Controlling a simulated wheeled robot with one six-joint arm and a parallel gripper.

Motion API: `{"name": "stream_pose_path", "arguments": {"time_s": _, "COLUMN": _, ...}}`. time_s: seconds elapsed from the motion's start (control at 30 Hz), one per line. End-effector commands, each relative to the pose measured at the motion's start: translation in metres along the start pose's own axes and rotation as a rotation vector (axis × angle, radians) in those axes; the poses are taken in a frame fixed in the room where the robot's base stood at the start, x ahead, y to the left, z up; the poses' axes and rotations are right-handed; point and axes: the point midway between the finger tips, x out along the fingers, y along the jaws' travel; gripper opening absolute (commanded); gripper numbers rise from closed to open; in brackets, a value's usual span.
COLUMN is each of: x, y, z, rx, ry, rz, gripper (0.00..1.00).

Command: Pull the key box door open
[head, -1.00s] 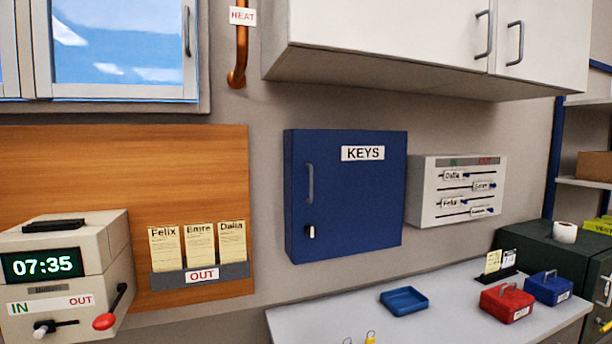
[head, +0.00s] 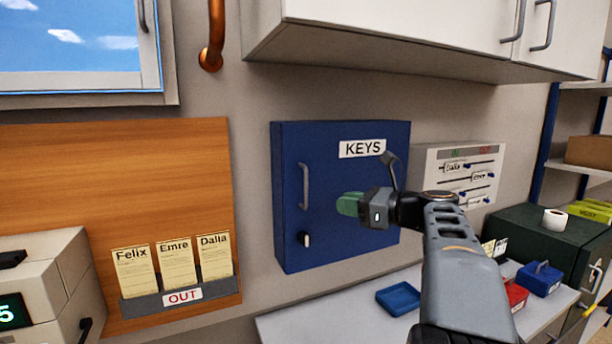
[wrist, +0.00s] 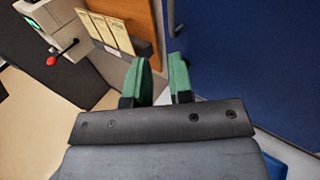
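The blue key box (head: 345,240) hangs on the wall, labelled KEYS, with its door shut. Its upright grey bar handle (head: 304,187) is on the door's left side, with a small light lock or key (head: 305,240) below it. My gripper (head: 349,204) has green fingertips and is in front of the door, right of the handle and apart from it. In the wrist view my gripper (wrist: 160,78) is open, with an empty gap between the fingers. The blue door (wrist: 245,60) fills the right there, and part of the handle (wrist: 172,17) shows at the top.
A white wall cabinet (head: 400,40) hangs above the key box. A card rack (head: 180,295) is on the wooden board at left. A white peg board (head: 460,175) is at right, partly behind my arm. The counter (head: 330,320) below holds a blue tray (head: 398,298).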

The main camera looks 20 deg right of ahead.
Motion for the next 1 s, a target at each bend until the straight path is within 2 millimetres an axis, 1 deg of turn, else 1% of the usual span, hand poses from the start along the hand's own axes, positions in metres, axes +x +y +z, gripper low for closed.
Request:
{"name": "stream_pose_path", "arguments": {"time_s": 0.03, "x": -0.007, "y": -0.008, "z": 0.010, "rx": 0.033, "ry": -0.034, "rz": -0.012, "gripper": 0.21}}
{"name": "stream_pose_path", "arguments": {"time_s": 0.1, "x": -0.011, "y": -0.014, "z": 0.018, "rx": 0.066, "ry": -0.070, "rz": -0.020, "gripper": 0.21}}
{"name": "stream_pose_path", "arguments": {"time_s": 0.17, "x": -0.009, "y": -0.017, "z": 0.023, "rx": 0.081, "ry": -0.087, "rz": -0.021, "gripper": 0.21}}
{"name": "stream_pose_path", "arguments": {"time_s": 0.23, "x": -0.002, "y": -0.018, "z": 0.026, "rx": 0.090, "ry": -0.096, "rz": -0.020, "gripper": 0.21}}
{"name": "stream_pose_path", "arguments": {"time_s": 0.37, "x": 0.022, "y": -0.018, "z": 0.029, "rx": 0.091, "ry": -0.097, "rz": -0.017, "gripper": 0.21}}
{"name": "stream_pose_path", "arguments": {"time_s": 0.5, "x": 0.050, "y": -0.019, "z": 0.032, "rx": 0.090, "ry": -0.095, "rz": -0.017, "gripper": 0.21}}
{"name": "stream_pose_path", "arguments": {"time_s": 0.7, "x": 0.085, "y": -0.019, "z": 0.034, "rx": 0.090, "ry": -0.094, "rz": -0.018, "gripper": 0.21}}
{"name": "stream_pose_path", "arguments": {"time_s": 0.9, "x": 0.109, "y": -0.021, "z": 0.036, "rx": 0.088, "ry": -0.094, "rz": -0.020, "gripper": 0.21}}
{"name": "stream_pose_path", "arguments": {"time_s": 1.0, "x": 0.115, "y": -0.021, "z": 0.036, "rx": 0.088, "ry": -0.094, "rz": -0.022, "gripper": 0.21}}
